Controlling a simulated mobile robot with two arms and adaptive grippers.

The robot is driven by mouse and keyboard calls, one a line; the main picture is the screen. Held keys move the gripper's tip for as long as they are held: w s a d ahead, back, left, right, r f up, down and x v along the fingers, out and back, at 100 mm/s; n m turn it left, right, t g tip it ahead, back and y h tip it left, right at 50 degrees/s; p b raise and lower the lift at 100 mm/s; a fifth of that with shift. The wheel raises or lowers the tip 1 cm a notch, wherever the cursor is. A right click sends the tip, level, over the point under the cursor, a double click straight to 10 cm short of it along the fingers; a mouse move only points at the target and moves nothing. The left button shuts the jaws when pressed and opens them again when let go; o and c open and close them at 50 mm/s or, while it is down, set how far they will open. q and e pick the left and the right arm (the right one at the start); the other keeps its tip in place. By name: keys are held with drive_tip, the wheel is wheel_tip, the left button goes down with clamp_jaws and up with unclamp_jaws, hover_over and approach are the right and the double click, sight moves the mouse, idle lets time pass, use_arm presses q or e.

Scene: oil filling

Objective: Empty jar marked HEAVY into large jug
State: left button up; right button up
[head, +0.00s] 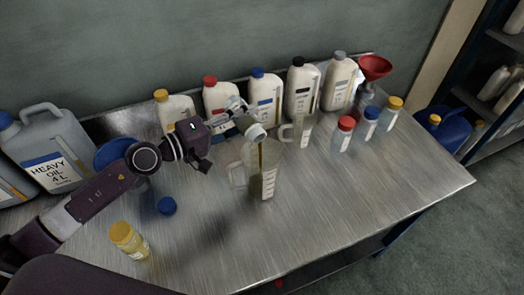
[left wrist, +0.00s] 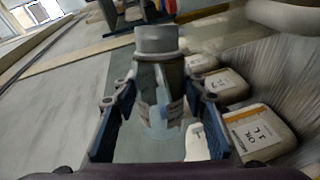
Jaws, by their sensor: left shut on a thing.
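My left gripper (head: 232,112) is shut on a clear jar (head: 256,131), which is tilted with its mouth down over the large jug (head: 268,185). A thin yellowish streak shows below the jar's mouth, inside the jug. The jug is clear, upright and graduated, with its handle on the left. In the left wrist view the jar (left wrist: 158,100) sits between both blue finger pads. I cannot read its label. A loose blue cap (head: 166,206) lies on the bench. My right gripper is out of view.
A yellow-lidded jar (head: 128,240) stands front left. A smaller measuring jug (head: 303,131) stands right of the large one, then red-, blue- and yellow-lidded jars. Several oil bottles line the wall. A grey HEAVY OIL container (head: 45,145) stands left. The front right bench (head: 350,205) is clear.

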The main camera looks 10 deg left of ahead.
use_arm(q)
drive_tip(key=shift+s+d+r+m+p, duration=0.2)
drive_tip(key=shift+r+m+p, duration=0.2)
drive_tip(key=shift+m, duration=0.2)
drive_tip(key=shift+s+d+r+m+p, duration=0.15)
drive_tip(key=shift+d+r+m+p, duration=0.15)
drive_tip(key=shift+m, duration=0.3)
idle(1.0)
drive_tip(key=shift+a, duration=0.1)
drive_tip(key=shift+w+a+f+n+b, duration=0.2)
drive_tip(key=shift+f+n+b, duration=0.25)
drive_tip(key=shift+b, duration=0.25)
drive_tip(key=shift+w+a+f+n, duration=0.15)
drive_tip(key=shift+f+n, duration=0.1)
drive_tip(key=shift+n, duration=0.3)
drive_tip(key=shift+f+n, duration=0.1)
drive_tip(key=shift+n, duration=0.2)
